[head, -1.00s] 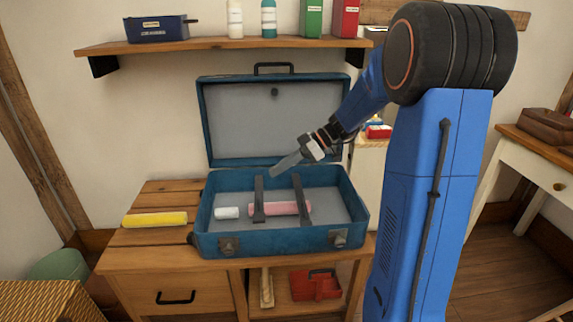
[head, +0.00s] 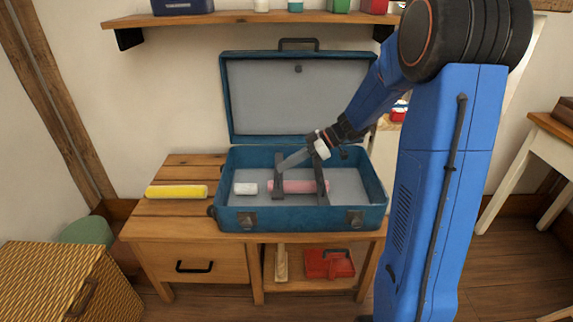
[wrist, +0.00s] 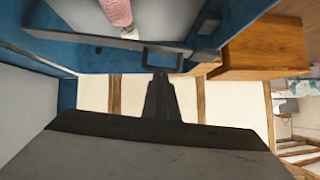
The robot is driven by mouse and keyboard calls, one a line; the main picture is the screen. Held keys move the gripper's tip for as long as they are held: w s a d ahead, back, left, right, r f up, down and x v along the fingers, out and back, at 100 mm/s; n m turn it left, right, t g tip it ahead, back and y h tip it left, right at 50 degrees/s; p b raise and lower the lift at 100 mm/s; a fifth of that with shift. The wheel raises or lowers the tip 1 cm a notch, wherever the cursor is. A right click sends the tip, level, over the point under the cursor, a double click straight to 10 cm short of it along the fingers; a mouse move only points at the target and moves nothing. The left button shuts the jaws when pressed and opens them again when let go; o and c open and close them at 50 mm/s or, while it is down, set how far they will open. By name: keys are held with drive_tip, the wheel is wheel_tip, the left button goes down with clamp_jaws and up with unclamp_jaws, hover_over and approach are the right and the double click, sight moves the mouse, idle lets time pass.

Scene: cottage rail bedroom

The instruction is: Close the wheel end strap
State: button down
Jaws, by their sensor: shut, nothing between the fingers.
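An open blue suitcase (head: 300,222) lies on a wooden bench with its lid raised at the back. Two dark straps stand in its tray: a left strap (head: 278,182) and a right strap (head: 321,185). I cannot tell which is at the wheel end. In the wrist view, my dark fingers (wrist: 160,82) point at a strap's loop (wrist: 164,57), close to the pink roll (wrist: 118,14).
A white roll (head: 246,188) lies in the tray's left part. A yellow roll (head: 176,191) lies on the bench (head: 180,220) left of the suitcase. A shelf (head: 250,19) with bottles and boxes hangs above. A wicker basket (head: 60,280) stands at lower left.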

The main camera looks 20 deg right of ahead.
sight(276, 184)
drive_tip(key=shift+s+a+f, duration=0.1)
drive_tip(key=shift+s+f, duration=0.15)
drive_tip(key=shift+f, duration=0.45)
drive_tip(key=shift+s+a+f, duration=0.1)
drive_tip(key=shift+s+f, duration=0.15)
drive_tip(key=shift+f, duration=0.45)
drive_tip(key=shift+s+f, duration=0.25)
drive_tip(key=shift+f, duration=0.45)
drive_tip(key=shift+r, duration=0.2)
